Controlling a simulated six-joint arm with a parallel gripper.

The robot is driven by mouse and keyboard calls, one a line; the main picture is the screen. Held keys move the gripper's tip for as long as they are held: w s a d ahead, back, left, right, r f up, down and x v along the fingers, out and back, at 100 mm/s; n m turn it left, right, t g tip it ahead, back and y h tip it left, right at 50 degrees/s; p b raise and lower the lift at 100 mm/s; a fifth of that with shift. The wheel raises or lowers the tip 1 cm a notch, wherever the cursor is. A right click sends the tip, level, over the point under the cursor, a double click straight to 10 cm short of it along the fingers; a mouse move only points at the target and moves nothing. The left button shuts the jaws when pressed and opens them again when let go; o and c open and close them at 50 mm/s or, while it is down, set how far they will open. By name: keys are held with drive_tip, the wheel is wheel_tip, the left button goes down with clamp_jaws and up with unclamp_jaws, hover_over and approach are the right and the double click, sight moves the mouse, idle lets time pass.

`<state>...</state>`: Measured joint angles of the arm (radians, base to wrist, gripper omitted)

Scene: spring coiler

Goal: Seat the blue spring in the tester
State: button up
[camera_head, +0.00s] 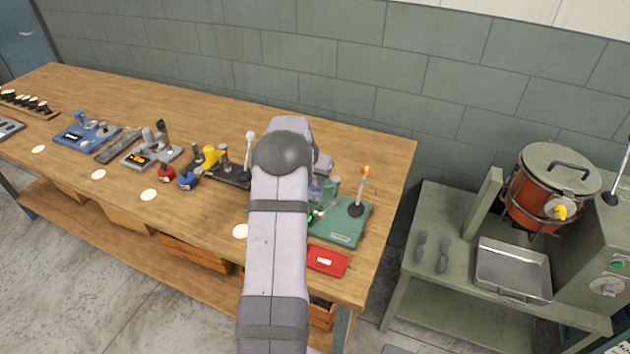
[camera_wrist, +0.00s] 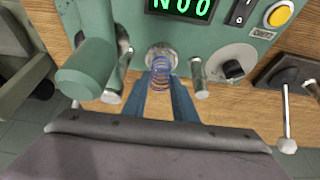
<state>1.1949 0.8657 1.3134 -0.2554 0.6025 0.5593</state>
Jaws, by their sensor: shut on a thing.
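The blue spring (camera_wrist: 160,73) stands between the two fingers of my gripper (camera_wrist: 163,88) in the wrist view, and the gripper is shut on it. The spring's far end is at the round metal seat (camera_wrist: 158,50) of the green tester (camera_wrist: 200,30); I cannot tell whether it touches or sits inside. The tester also shows in the head view (camera_head: 345,230), partly behind my arm.
A thick green cylinder (camera_wrist: 86,72) and metal posts flank the seat closely. A lever (camera_wrist: 286,125) stands at right. In the head view, a red box (camera_head: 327,260) lies in front of the tester, and a black-based lever (camera_head: 358,195) stands on it.

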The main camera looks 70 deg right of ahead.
drive_tip(key=shift+f+b, duration=0.5)
drive_tip(key=shift+f, duration=0.1)
idle(0.3)
drive_tip(key=o, duration=1.2)
drive_tip(key=shift+r, duration=0.1)
drive_tip(key=shift+s+r+p, duration=0.1)
drive_tip(key=shift+r+p, duration=1.05)
drive_tip(key=shift+r, duration=0.7)
drive_tip(key=shift+r, duration=0.1)
drive_tip(key=shift+r+p, duration=1.55)
drive_tip(key=shift+r, duration=0.9)
